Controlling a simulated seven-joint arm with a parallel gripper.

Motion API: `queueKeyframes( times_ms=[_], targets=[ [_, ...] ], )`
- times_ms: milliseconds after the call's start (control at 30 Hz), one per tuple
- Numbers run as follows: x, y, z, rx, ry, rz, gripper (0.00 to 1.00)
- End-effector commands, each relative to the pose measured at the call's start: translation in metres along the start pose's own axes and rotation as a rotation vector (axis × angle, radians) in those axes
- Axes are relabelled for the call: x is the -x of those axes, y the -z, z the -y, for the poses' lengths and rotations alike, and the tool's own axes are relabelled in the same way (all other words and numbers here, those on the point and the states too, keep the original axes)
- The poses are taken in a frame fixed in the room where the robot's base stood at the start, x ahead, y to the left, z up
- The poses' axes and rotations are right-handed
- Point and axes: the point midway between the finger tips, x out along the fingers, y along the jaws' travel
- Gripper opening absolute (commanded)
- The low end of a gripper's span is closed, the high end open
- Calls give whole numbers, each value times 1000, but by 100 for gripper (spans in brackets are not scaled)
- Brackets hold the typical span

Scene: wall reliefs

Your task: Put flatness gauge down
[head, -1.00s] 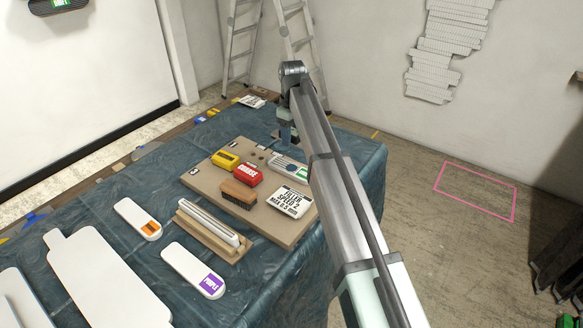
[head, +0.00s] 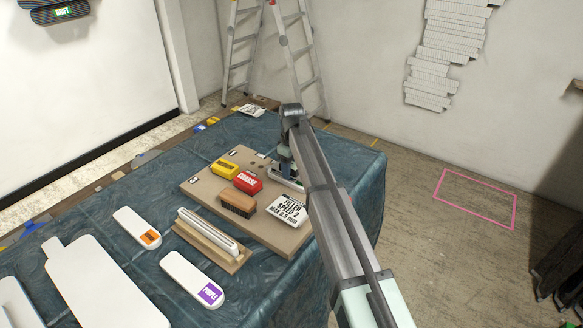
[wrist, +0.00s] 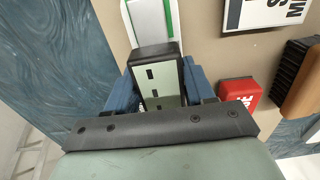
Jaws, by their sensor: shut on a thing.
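My gripper (wrist: 159,88) is shut on the flatness gauge (wrist: 160,83), a small block with a dark rim and a pale face with several black slots. Its blue fingers stand on either side of it. In the head view my gripper (head: 286,164) is at the right part of the tan board (head: 254,221), over a pale, green-edged piece (wrist: 148,18). The gauge overlaps the near end of that piece in the wrist view. I cannot tell whether it touches the piece or hangs just above. My arm hides much of this spot in the head view.
A red block (head: 248,182), yellow block (head: 224,169), brush (head: 238,204) and white filler label (head: 286,210) lie close by on the board. A wooden holder (head: 211,240) stands in front. The cloth-covered table (head: 340,160) is clear behind the board, toward its right edge.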

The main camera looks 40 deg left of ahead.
Motion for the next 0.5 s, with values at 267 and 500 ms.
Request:
queueKeyframes(
  times_ms=[267,500],
  targets=[
    [-1,0,0,0,0,0,18],
    [-2,0,0,0,0,0,71]
  ],
)
